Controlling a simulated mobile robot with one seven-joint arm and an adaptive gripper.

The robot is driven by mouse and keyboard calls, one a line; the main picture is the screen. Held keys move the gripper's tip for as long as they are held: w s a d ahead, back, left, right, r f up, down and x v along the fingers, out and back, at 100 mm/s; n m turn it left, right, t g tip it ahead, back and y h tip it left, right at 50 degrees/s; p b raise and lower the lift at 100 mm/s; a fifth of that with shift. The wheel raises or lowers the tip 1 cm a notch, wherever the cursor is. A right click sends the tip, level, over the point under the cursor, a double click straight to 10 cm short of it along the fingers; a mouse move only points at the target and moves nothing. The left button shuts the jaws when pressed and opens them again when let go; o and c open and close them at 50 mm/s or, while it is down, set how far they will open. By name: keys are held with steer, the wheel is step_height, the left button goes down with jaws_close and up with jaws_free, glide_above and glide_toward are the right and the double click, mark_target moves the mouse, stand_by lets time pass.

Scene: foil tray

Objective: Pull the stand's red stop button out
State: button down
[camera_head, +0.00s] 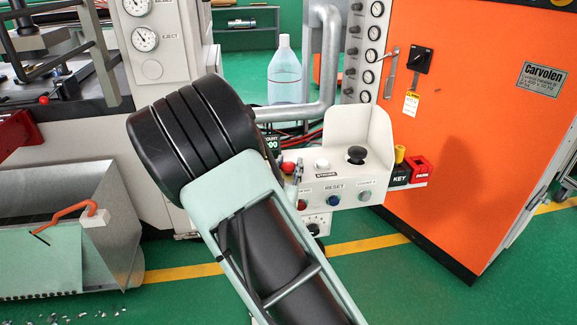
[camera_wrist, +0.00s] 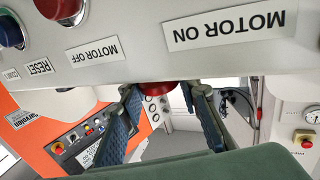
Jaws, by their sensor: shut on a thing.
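The red stop button (camera_head: 288,167) is on the top left of the cream control stand (camera_head: 373,128), beside my gripper (camera_head: 294,172). My arm hides part of the stand's left side. In the wrist view, which is upside down, the red button (camera_wrist: 158,88) shows past the panel edge, between the two blue-grey fingers of my gripper (camera_wrist: 160,92). The fingers are shut on it from both sides. Its lower part is hidden behind the panel edge, so I cannot tell how far out it stands.
The stand's front has a blue button (camera_head: 303,204) and other buttons. A black knob (camera_head: 356,154) stands on its top. A clear bottle (camera_head: 285,72) and a grey pipe (camera_head: 329,70) are behind. An orange cabinet (camera_head: 480,110) is on the right, a metal chute (camera_head: 110,215) on the left.

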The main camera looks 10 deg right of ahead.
steer(key=shift+r, duration=0.7)
steer(key=shift+w, duration=0.1)
steer(key=c, duration=1.5)
jaws_free()
steer(key=shift+o, duration=0.2)
steer(key=v, duration=1.2)
